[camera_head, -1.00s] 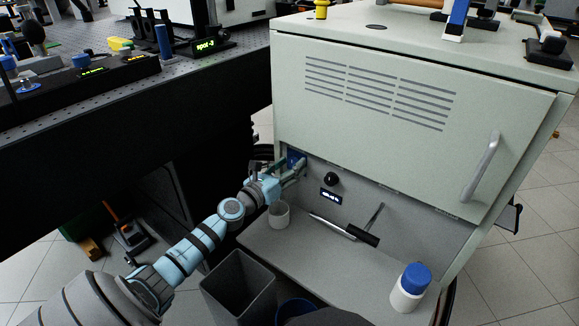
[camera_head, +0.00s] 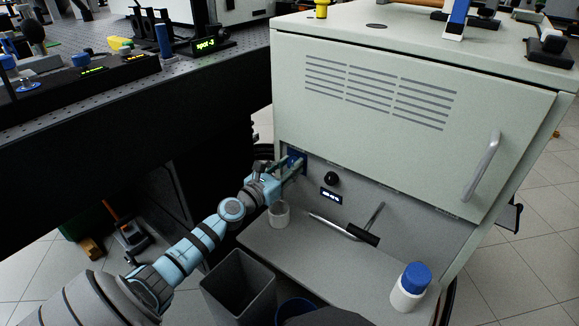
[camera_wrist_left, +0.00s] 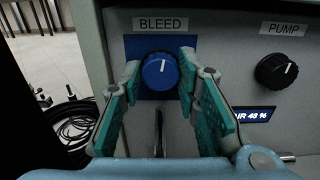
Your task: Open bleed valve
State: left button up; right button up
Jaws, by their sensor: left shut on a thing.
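The bleed valve is a round blue knob (camera_wrist_left: 159,72) on a dark blue plate under a "BLEED" label (camera_wrist_left: 164,24) in the left wrist view. Its white mark points nearly straight up. My left gripper (camera_wrist_left: 159,78) is shut on this knob, one teal-padded finger at each side. In the head view my left gripper (camera_head: 292,166) reaches the blue plate at the left end of the cabinet's recessed panel, and its fingers mostly hide the knob there. My right gripper is not in view.

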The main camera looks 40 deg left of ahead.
pick_arm(q)
jog(key=shift+m, duration=2.8)
jog(key=m, duration=0.5)
jog(key=shift+b, duration=0.35)
jog(key=m, duration=0.5)
jog(key=shift+f, duration=0.1)
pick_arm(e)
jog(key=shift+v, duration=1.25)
pick_arm(q)
jog(key=shift+m, duration=0.3)
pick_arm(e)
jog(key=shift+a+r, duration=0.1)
pick_arm(q)
jog(key=o, duration=1.1)
jog(key=shift+d, duration=0.1)
jog(key=shift+o, duration=0.3)
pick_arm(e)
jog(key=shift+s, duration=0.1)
